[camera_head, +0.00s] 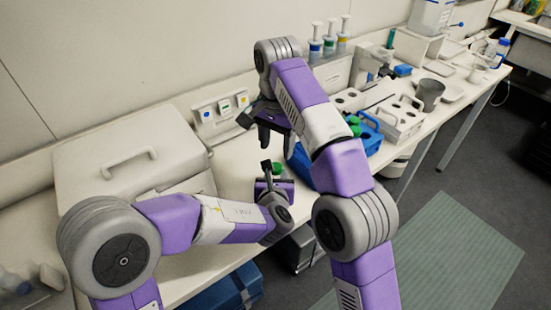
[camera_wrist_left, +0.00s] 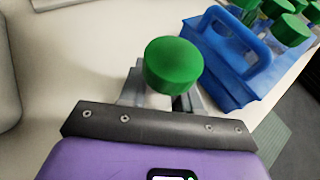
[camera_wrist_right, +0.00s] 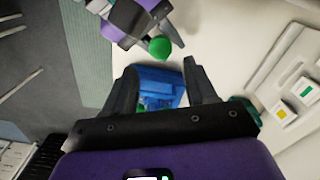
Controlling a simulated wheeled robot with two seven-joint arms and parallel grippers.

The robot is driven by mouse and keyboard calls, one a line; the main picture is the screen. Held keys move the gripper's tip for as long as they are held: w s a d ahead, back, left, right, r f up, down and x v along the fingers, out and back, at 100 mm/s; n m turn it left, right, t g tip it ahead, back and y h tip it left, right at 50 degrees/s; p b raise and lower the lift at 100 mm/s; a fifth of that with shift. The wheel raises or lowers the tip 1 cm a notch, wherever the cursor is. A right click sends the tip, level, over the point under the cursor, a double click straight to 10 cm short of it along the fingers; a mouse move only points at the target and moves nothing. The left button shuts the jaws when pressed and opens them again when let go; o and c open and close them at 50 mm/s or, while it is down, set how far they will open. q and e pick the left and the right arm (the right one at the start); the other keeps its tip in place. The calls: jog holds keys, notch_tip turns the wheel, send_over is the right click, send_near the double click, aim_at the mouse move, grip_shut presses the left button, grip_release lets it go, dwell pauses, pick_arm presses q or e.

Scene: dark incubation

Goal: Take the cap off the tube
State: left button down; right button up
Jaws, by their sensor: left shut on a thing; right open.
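A tube with a green cap (camera_wrist_left: 173,65) is held by my left gripper (camera_wrist_left: 160,92). Its body is mostly hidden between the fingers and below the cap. The cap also shows in the head view (camera_head: 265,168) and, beyond the fingertips, in the right wrist view (camera_wrist_right: 159,47). My left gripper is shut on the tube, over the front part of the bench. My right gripper (camera_wrist_right: 162,72) is open and empty. In the head view the right gripper (camera_head: 274,143) is above and behind the cap, apart from it.
A blue rack (camera_wrist_left: 238,60) with several green-capped tubes stands right of the held tube. A large lidded box (camera_head: 120,165) is at the left. A wall panel (camera_head: 222,112) is behind. White racks (camera_head: 400,118) and a grey beaker (camera_head: 429,94) are further right.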

aim_at(276, 166)
jog(key=shift+s+a+f, duration=0.1)
jog(key=shift+f, duration=2.85)
jog(key=shift+c, duration=0.3)
grip_shut()
jog(key=n, duration=0.3)
jog(key=shift+n, duration=0.3)
jog(key=n, duration=0.3)
jog(key=shift+n, duration=0.4)
jog(key=n, duration=0.6)
